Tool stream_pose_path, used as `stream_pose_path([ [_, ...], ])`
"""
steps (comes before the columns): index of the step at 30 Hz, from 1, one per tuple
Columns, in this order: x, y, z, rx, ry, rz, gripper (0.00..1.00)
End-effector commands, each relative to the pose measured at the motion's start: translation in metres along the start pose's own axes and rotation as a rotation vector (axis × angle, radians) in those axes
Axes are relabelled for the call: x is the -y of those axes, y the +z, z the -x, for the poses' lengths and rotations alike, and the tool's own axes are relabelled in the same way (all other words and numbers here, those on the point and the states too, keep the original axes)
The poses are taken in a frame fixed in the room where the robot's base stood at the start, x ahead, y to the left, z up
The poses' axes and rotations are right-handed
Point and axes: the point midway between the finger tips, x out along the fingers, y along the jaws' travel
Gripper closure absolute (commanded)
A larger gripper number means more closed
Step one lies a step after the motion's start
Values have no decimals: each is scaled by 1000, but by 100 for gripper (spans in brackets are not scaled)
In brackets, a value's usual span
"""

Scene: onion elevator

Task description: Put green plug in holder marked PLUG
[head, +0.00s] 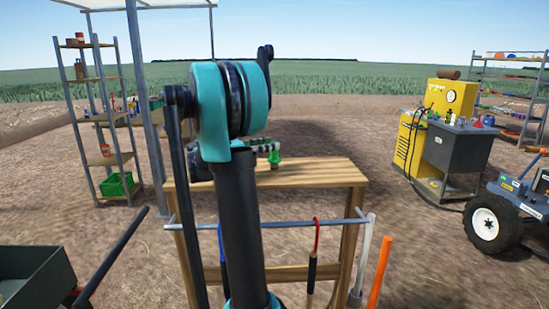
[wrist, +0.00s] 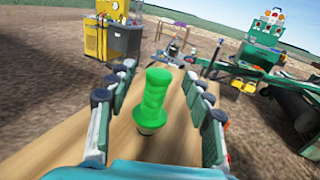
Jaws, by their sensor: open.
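The green plug (wrist: 154,100) stands upright on the wooden bench (head: 325,172), between the open fingers of my gripper (wrist: 160,72) in the wrist view. Gaps show on both sides of it, and its lower end looks pale. I cannot make out a holder marked PLUG in either view.
A yellow machine (head: 448,98) with a grey cabinet (head: 458,152) stands to the right, with small items on top. A shelf rack (head: 108,160) stands left. A blue wheeled vehicle (head: 520,195) is at far right. Tools hang from the bench's front rail (head: 290,224).

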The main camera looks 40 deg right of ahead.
Motion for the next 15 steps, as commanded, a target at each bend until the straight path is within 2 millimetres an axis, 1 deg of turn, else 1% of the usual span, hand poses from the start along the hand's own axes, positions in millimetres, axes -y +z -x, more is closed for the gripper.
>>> stream_pose_path([
  [1,0,-1,-9,0,-4,0,49],
  [3,0,-1,-17,0,-3,0,49],
  [6,0,-1,-25,0,-2,0,49],
  [14,0,-1,-27,0,0,0,49],
  [15,0,-1,-27,0,0,0,52],
])
